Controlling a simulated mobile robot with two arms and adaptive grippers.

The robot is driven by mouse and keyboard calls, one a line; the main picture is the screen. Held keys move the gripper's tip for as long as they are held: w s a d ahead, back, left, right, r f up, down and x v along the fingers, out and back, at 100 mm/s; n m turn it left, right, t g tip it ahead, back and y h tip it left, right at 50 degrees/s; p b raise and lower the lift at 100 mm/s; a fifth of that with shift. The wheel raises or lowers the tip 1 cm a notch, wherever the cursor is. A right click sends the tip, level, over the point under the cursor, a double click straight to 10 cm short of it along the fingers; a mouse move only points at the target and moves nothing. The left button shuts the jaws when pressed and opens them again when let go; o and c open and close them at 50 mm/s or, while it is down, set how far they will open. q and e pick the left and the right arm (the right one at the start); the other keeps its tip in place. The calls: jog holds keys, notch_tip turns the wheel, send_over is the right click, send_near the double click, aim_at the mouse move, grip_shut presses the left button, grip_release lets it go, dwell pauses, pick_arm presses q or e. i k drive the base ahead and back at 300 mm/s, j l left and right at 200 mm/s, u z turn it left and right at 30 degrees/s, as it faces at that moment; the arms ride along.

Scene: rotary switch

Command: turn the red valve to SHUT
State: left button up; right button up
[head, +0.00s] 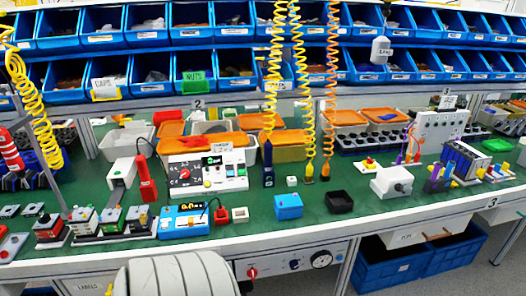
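A small red knob (252,272) sits on the pale panel (285,266) under the table's front edge, left of a round gauge. Another red knob (183,173) is on the black-and-white control box on the table. I cannot read a SHUT mark at either, so I cannot tell for sure which is the red valve or how it is set. Neither of my grippers shows in the head view.
The green tabletop (340,220) carries a blue box (288,206), a black tray (339,201) and several devices. Coiled yellow hoses (270,90) and an orange one (332,80) hang over it. Blue crates (385,268) stand below at right. The round gauge (321,259) is on the panel.

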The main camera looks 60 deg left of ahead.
aim_at(251, 273)
jog(key=u, duration=1.7)
